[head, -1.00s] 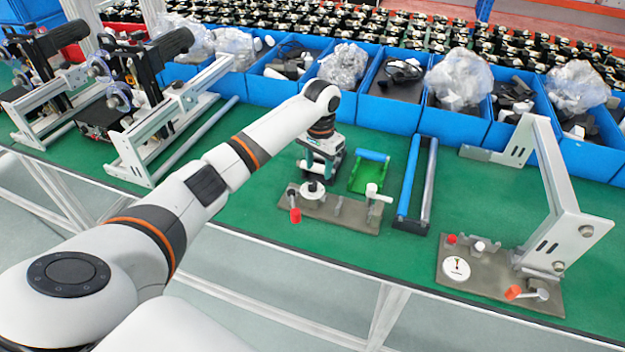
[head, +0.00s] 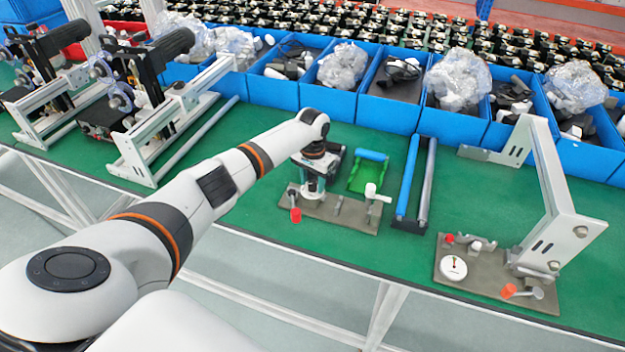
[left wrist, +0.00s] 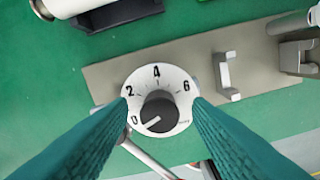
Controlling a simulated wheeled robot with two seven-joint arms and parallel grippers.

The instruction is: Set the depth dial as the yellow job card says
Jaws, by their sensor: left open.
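The depth dial (left wrist: 172,88) shows in the left wrist view as a white disc marked 0, 2, 4 and 6, with a black knob (left wrist: 158,107) in its middle. The knob's white line points to the lower left, close to the 0. My left gripper (left wrist: 160,104) is open, its two teal fingers on either side of the dial; I cannot tell whether they touch it. In the head view my left gripper (head: 313,183) is low over the grey-brown plate (head: 350,214) and hides most of the dial. I see no yellow job card. My right gripper is not in view.
The plate also bears a red-tipped lever (head: 296,214) and a white-topped post (head: 371,191). A green tray (head: 367,174) and a blue-and-grey roller frame (head: 416,185) lie behind and right. A second plate (head: 487,288) with a dial and metal arm stands at right. Blue bins line the back.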

